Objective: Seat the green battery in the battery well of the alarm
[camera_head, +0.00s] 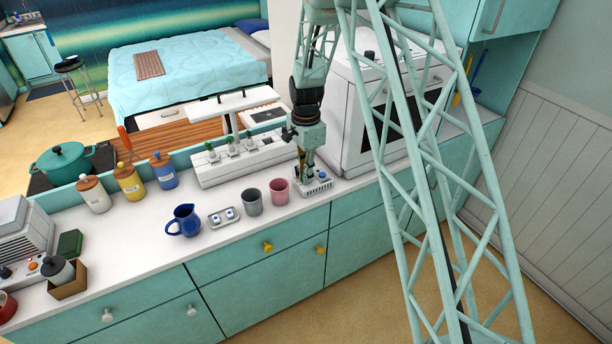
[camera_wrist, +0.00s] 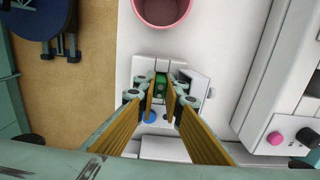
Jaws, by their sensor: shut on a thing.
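The alarm is a small white box (camera_head: 319,188) at the right end of the row on the counter; in the wrist view its white body (camera_wrist: 199,84) shows around my fingertips, with a blue round button (camera_wrist: 149,117). My gripper (camera_head: 304,172) points down over the alarm. In the wrist view my gripper (camera_wrist: 161,92) is shut on the green battery (camera_wrist: 161,82), which shows between the fingertips. The battery lies over or in the alarm's well; my fingers hide its lower end, so I cannot tell how deep it sits.
A pink cup (camera_head: 279,191) stands just left of the alarm, with a grey cup (camera_head: 252,202) beyond it. A white oven (camera_head: 354,140) stands close on the right. The counter's front edge is near.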

